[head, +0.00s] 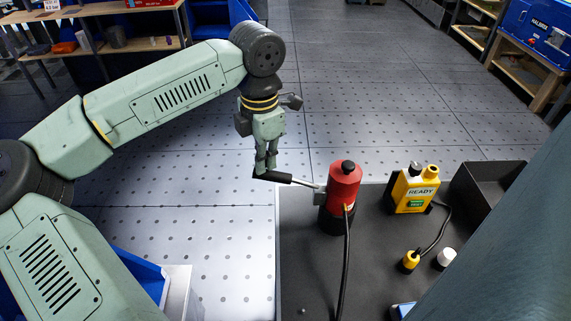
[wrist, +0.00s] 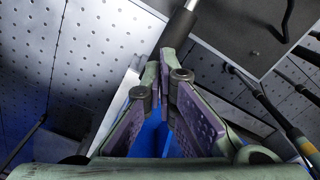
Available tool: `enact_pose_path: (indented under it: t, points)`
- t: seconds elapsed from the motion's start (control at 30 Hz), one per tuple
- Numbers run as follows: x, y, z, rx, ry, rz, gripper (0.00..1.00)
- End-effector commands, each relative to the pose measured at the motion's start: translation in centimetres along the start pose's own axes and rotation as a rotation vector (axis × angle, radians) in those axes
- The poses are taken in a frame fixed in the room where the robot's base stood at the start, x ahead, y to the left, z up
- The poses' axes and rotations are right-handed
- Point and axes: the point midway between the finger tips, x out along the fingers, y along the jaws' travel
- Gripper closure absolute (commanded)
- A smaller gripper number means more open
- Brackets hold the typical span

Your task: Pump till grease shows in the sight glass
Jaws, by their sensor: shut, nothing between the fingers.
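A red grease pump (head: 343,184) with a black cap stands upright on the dark bench top (head: 300,250). Its lever, with a black grip (head: 273,177), sticks out to the left, past the bench edge. My gripper (head: 266,168) points down at the outer part of this grip, its fingers together. In the wrist view my fingertips (wrist: 160,70) are shut and overlap the dark grip (wrist: 178,32); I cannot tell whether they touch it. A black hose (head: 346,255) runs from the pump towards the front. I cannot make out a sight glass.
A yellow unit reading READY (head: 415,192) stands right of the pump, cabled to a small yellow-and-black piece (head: 410,261). A white-capped piece (head: 446,257) sits beside it. A dark open tray (head: 480,195) is at the right. Perforated floor (head: 240,240) lies left of the bench.

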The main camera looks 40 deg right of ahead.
Motion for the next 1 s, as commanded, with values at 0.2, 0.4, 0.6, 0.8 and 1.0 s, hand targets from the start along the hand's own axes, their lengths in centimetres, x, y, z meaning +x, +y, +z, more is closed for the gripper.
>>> enact_pose_path:
  t: [0.2,0.4,0.6,0.8,1.0]
  points:
    - [1.7,0.0,0.0,0.0,0.0,0.0,1.0]
    - [2.9,0.0,0.0,0.001,0.0,-0.001,1.0]
    - [4.1,-0.1,0.0,0.002,0.001,-0.002,1.0]
    - [4.2,-0.1,0.0,0.002,0.0,-0.002,1.0]
    - [2.9,-0.1,0.1,0.002,-0.001,-0.003,1.0]
